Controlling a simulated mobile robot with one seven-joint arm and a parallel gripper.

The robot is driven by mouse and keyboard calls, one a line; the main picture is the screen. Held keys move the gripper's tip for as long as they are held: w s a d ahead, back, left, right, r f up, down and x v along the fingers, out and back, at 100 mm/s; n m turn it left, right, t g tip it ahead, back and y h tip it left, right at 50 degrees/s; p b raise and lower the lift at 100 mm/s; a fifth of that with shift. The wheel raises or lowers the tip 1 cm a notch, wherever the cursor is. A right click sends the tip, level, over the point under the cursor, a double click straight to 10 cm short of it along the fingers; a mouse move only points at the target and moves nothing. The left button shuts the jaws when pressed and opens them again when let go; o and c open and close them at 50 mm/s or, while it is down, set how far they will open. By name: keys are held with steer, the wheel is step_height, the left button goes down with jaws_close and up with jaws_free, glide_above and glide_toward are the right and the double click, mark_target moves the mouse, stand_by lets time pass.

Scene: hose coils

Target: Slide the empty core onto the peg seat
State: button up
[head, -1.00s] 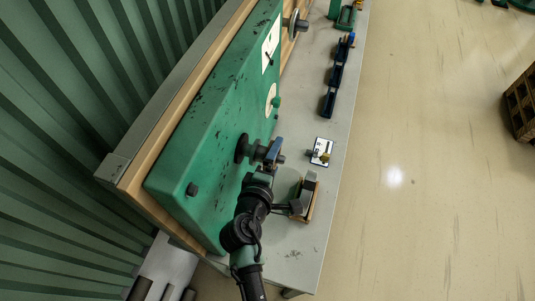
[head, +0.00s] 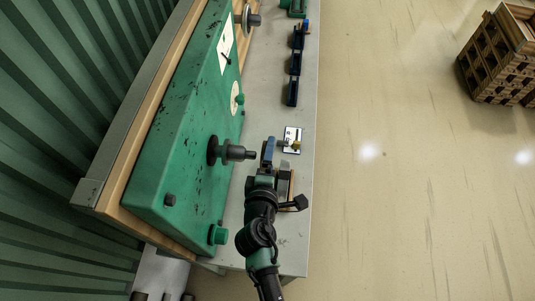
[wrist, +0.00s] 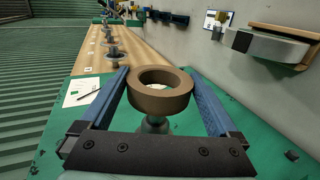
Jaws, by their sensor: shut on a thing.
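In the wrist view a brown ring-shaped core (wrist: 160,97) sits between the blue fingers of my gripper (wrist: 159,82), which is shut on it. Its open hole shows. A grey peg (wrist: 154,125) shows just below the core, partly hidden by it; I see no peg end inside the hole. In the head view the peg (head: 236,153), with a dark round base, sticks out from the green panel. My gripper (head: 268,153) is just right of the peg's tip, with a small gap in the picture. The core cannot be made out there.
A grey coil on a wooden holder (wrist: 277,45) is at upper right in the wrist view. On the grey bench (head: 264,100) are a small card (head: 292,139) and a blue rack (head: 295,65). Green knobs stick out from the panel. Wooden crates (head: 497,60) stand on the floor.

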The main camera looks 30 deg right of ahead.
steer(key=s+d+p, duration=0.2)
steer(key=s+d, duration=0.1)
steer(key=d, duration=0.2)
steer(key=shift+s+p, duration=0.2)
steer(key=shift+p, duration=0.15)
